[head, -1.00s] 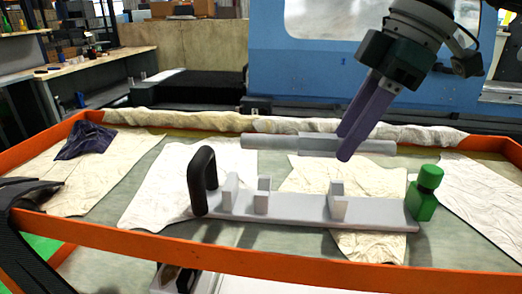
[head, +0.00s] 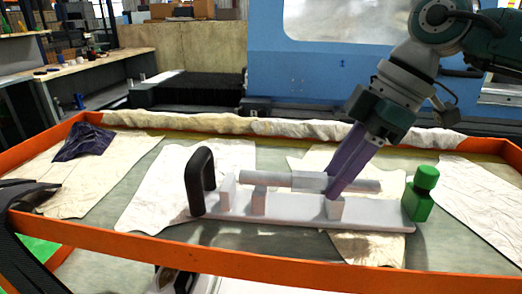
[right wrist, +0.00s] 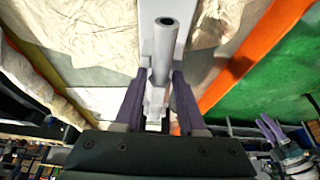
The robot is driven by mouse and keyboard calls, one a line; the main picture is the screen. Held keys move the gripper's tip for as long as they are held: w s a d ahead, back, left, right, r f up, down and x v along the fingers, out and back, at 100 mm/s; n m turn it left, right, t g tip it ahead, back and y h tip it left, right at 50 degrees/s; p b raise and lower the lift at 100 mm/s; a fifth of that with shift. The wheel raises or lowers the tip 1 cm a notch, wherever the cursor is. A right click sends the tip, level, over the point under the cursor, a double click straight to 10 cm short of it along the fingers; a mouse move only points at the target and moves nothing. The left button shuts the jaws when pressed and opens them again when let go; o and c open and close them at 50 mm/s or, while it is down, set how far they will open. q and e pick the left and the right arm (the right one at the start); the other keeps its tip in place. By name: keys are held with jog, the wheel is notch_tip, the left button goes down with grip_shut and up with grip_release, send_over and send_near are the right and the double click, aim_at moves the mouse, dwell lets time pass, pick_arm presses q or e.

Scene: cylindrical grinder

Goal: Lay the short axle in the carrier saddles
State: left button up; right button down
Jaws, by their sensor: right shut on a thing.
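The short axle (head: 278,178), a grey bar with a thicker middle, is held level by my right gripper (head: 333,190), shut around its thick part. The pale carrier (head: 378,218) lies on the tray, with a black handle (head: 200,181) at its left end. The axle is above the carrier, close to the left saddle (head: 259,203) and right saddle (head: 335,209); I cannot tell if it touches them. In the right wrist view, the axle (right wrist: 161,68) runs between my fingers (right wrist: 161,108), its hollow end facing away.
A dark cloth (head: 84,142) lies back left.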

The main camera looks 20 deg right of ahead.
jog(key=shift+s+d+f, duration=0.1)
jog(key=shift+d+f, duration=0.05)
jog(key=shift+f, duration=0.4)
jog(key=shift+s+d+f, duration=0.1)
jog(key=shift+d+f, duration=0.05)
jog(key=shift+f, duration=0.4)
jog(key=c, duration=0.9)
grip_release()
jog(key=shift+f, duration=0.1)
jog(key=o, duration=0.4)
jog(key=shift+w, duration=0.2)
jog(key=a+v, duration=0.1)
jog(key=v, duration=1.2)
jog(key=shift+r, duration=0.5)
jog(key=shift+a, duration=0.1)
